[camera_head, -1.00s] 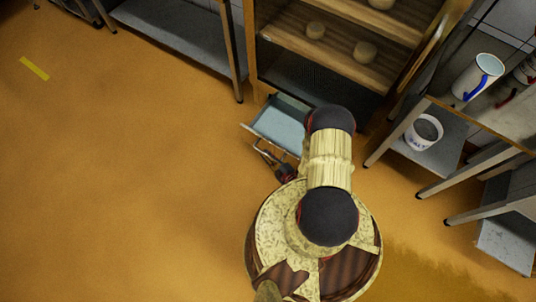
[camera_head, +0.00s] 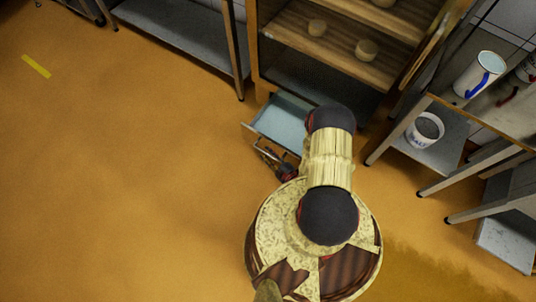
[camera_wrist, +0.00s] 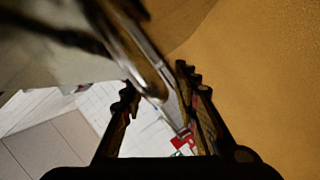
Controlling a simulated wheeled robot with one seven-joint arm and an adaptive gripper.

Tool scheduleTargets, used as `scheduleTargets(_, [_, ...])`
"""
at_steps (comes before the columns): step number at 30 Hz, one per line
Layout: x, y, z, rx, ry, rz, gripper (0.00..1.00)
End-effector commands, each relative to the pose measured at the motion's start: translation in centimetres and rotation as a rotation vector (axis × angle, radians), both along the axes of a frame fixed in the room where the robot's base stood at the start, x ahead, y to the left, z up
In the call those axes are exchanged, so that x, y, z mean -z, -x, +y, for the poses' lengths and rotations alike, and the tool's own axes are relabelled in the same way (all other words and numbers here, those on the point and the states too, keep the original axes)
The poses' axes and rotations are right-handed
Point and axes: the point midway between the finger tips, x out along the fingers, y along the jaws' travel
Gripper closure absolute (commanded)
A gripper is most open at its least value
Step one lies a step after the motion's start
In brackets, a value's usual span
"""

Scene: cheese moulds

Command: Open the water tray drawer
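The water tray drawer (camera_head: 280,122) is a pale blue-grey tray. It stands pulled out from the bottom of the wooden cabinet in the head view, its right part hidden behind my arm. My gripper (camera_head: 264,157) is low in front of the drawer's front edge, close to its handle, and small and partly hidden in this view. In the wrist view, the two dark fingers of my gripper (camera_wrist: 157,92) are apart. A blurred shiny metal bar, seemingly the drawer handle (camera_wrist: 140,58), reaches down toward the gap between them. Whether it touches a finger I cannot tell.
The wooden cabinet (camera_head: 258,50) holds shelves with round cheeses. A metal table (camera_head: 440,98) stands at the right, with a white bucket (camera_head: 424,130) on its lower shelf. Another metal table (camera_head: 185,30) is at the upper left. The orange floor at left is clear.

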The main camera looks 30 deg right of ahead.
Motion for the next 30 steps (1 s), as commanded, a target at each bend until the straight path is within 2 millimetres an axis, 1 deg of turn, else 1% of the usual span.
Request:
scheduleTargets(7, [-0.4, 0.0, 0.0, 0.0, 0.0, 0.0, 0.7])
scheduleTargets(11, [-1.5, -0.1, -0.1, 0.0, 0.001, -0.001, 0.7])
scheduleTargets(17, [-4.4, -0.2, -0.1, 0.0, 0.002, -0.005, 0.7])
scheduleTargets(19, [-5.5, -0.2, -0.2, 0.001, 0.003, -0.009, 0.66])
scheduleTargets(20, [-5.9, -0.2, -0.2, 0.001, 0.003, -0.009, 0.66])
scheduleTargets(21, [-6.5, -0.3, -0.3, 0.001, 0.004, -0.009, 0.7])
scheduleTargets(27, [-8.7, -0.1, -0.1, 0.001, 0.001, -0.004, 0.7])
scheduleTargets(30, [-9.4, -0.1, -0.1, 0.0, 0.001, -0.003, 0.7])
